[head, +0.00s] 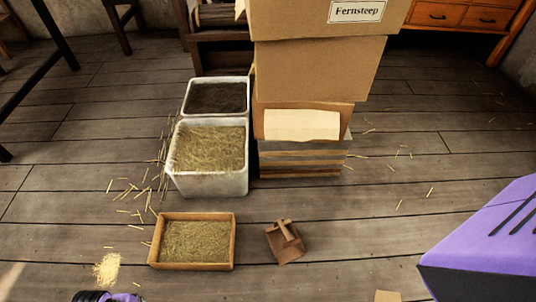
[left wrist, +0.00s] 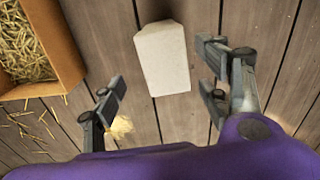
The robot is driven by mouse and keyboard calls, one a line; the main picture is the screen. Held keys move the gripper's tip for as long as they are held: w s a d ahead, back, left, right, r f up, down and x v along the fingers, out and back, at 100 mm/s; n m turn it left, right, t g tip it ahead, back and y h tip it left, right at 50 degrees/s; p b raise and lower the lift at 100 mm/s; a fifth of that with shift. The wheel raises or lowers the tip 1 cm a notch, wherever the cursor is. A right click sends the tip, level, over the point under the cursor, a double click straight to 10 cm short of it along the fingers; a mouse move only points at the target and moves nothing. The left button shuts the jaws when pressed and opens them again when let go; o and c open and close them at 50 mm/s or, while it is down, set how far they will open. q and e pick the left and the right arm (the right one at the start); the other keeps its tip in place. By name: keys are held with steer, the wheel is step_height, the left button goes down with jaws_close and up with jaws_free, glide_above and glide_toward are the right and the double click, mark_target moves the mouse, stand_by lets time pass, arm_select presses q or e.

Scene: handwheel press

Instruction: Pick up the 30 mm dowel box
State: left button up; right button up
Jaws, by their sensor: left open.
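A pale, blank-faced box-like block (left wrist: 162,62) lies on the plank floor in the left wrist view. No lettering shows on it, so I cannot confirm it is the 30 mm dowel box. My left gripper (left wrist: 161,90) is open, with one finger on each side of the block's near part in the picture; no contact shows. I do not make out this block in the head view. Only a purple and dark bit of my left arm shows at the head view's bottom left edge. My right gripper is not in view.
A shallow wooden tray of straw-like pieces (head: 233,243) lies beside a wooden scoop-like thing (head: 286,243). Behind stand two pale bins (head: 210,183) and a stack of cardboard boxes (head: 315,70), one labelled Fernsteep. A tan piece (head: 388,296) shows at the bottom edge. The right floor is mostly clear.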

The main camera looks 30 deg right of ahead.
arm_select(q)
step_height(320, 180, down, 3)
steer(key=shift+r+b, duration=0.15)
steer(key=shift+b, duration=0.65)
steer(key=f+b, duration=0.2)
steer(key=f, duration=0.1)
steer(key=f+b, duration=0.1)
steer(key=f, duration=0.1)
steer(key=shift+s+a+b, duration=0.15)
steer(key=shift+s+b, duration=0.15)
steer(key=shift+b, duration=0.05)
steer(key=shift+c, duration=2.5)
steer(key=c, duration=1.1)
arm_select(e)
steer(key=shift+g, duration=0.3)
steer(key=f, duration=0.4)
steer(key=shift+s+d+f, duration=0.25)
